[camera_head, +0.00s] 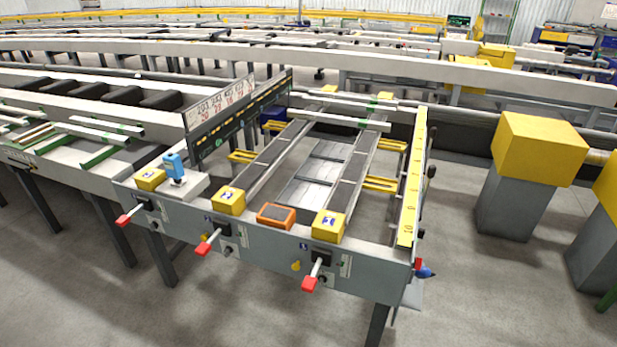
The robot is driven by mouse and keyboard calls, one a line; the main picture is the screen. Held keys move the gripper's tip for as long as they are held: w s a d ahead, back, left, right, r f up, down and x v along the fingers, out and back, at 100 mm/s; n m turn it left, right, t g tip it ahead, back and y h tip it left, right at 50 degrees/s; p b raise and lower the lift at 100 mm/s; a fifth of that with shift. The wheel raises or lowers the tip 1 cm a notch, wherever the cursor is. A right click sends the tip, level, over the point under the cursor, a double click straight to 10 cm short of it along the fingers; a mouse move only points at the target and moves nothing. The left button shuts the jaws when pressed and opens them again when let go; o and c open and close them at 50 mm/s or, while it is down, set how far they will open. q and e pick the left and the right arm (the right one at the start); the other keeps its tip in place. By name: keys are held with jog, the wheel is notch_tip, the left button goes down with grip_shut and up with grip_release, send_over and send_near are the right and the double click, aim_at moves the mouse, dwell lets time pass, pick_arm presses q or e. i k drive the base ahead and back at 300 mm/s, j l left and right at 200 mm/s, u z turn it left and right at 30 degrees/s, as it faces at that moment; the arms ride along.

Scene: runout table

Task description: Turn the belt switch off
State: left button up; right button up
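The front panel (268,263) of the runout table carries three levers with red grips: a left lever (124,220), a middle lever (203,248) and a right lever (310,282). Each sticks out from a dark housing and slants down to the left. Small dark knobs sit near them, and a yellow knob (295,266) is left of the right lever. No readable label shows which control is the belt switch, and I cannot tell its on or off position. Neither of my grippers is in view.
Yellow blocks (228,200) and an orange-framed box (276,216) sit along the table's front edge. A blue device (174,166) stands at its left. A blue-tipped part (426,271) sticks out at the right corner. A grey pedestal with a yellow top (540,150) stands right. The front floor is clear.

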aim_at(418, 261)
jog(key=l+z, duration=0.25)
jog(key=i+l, duration=0.1)
jog(key=l, duration=1.1)
jog(key=i+l+u, duration=0.15)
jog(key=l+u, duration=0.2)
jog(key=i+l+u, duration=0.1)
jog(key=l+u, duration=0.65)
jog(key=i+j, duration=0.05)
jog(key=j, duration=0.05)
